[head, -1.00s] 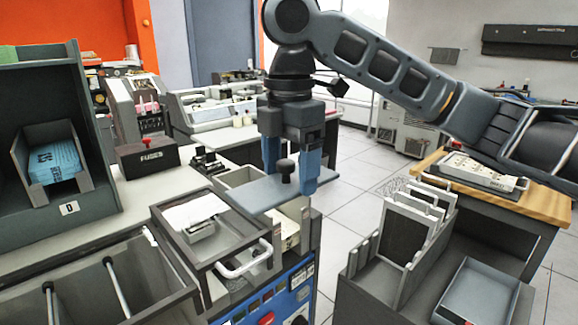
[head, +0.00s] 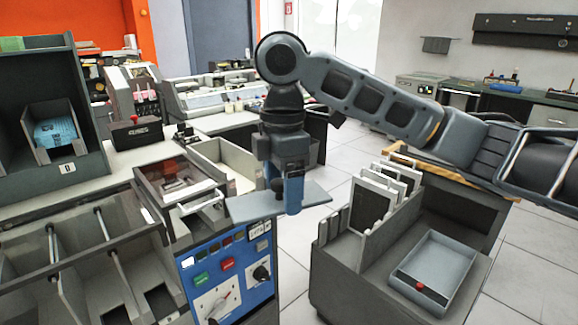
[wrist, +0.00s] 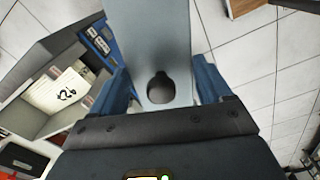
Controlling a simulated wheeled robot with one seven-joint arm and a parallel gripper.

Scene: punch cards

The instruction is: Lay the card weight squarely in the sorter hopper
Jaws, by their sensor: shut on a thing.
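The card weight (head: 250,208) is a flat blue-grey plate with a dark knob. In the wrist view the plate (wrist: 150,30) runs up between the blue fingers, with the round knob (wrist: 161,88) near the gripper. A pale open bin (head: 228,166) behind the machine's panel looks like the sorter hopper; the weight is apart from it, to its lower right. In the wrist view an open grey bin (wrist: 30,122) with a marked card inside lies left of the weight.
The blue control panel (head: 228,268) faces front, below the weight. A clear-lidded tray (head: 172,185) with a handle stands left of the bin. A grey cart (head: 340,262) with upright racks and a shallow tray (head: 432,272) is at right. Open floor lies between.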

